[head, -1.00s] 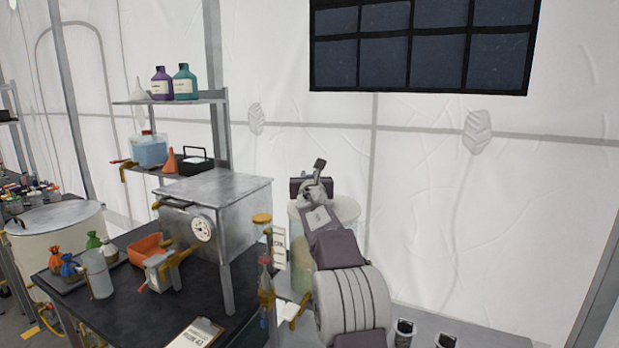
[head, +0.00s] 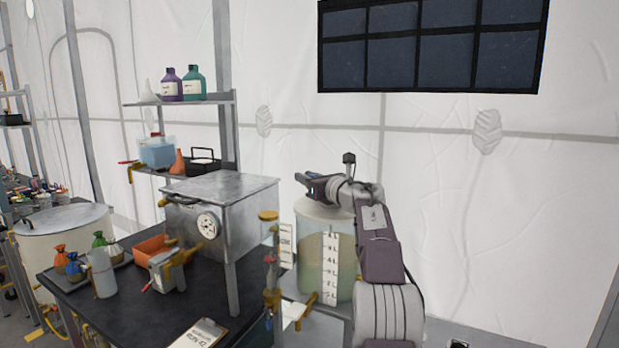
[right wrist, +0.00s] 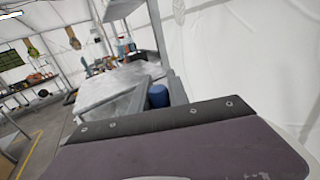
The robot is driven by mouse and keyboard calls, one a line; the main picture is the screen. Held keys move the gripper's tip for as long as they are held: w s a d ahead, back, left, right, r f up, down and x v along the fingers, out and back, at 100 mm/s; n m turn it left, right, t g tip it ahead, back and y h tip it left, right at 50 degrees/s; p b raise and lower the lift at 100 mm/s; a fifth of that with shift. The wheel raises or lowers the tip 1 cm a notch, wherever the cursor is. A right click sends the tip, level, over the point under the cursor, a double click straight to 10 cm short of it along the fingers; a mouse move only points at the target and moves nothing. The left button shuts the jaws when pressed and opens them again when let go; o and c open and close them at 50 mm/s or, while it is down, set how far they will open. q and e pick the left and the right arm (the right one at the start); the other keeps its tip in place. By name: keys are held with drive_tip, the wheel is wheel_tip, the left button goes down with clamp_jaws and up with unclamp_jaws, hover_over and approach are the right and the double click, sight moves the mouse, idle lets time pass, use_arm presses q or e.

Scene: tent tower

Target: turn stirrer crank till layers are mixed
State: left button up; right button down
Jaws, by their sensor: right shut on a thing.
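The stirrer vessel (head: 312,262) is a clear cylinder on a bench right of the dark table. It holds a pale yellow-green liquid that looks mostly even, with no sharp layer line I can make out. A white litre scale (head: 331,268) runs up its front. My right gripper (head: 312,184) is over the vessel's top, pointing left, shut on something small. This appears to be the stirrer crank, mostly hidden by the fingers and wrist. My left gripper is not in view.
A metal box with a gauge (head: 208,225) stands on the dark table (head: 203,292) left of the vessel. A yellow-capped stand (head: 268,216) is close to the vessel's left side. Shelves with bottles (head: 192,84) rise behind. The tent wall is behind the arm.

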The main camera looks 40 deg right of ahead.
drive_tip(key=shift+s+a+n+y, duration=0.25)
drive_tip(key=shift+n+y, duration=0.25)
drive_tip(key=shift+y, duration=0.3)
drive_tip(key=c, duration=1.3)
unclamp_jaws()
drive_tip(key=shift+o, duration=0.2)
drive_tip(key=shift+a, duration=0.1)
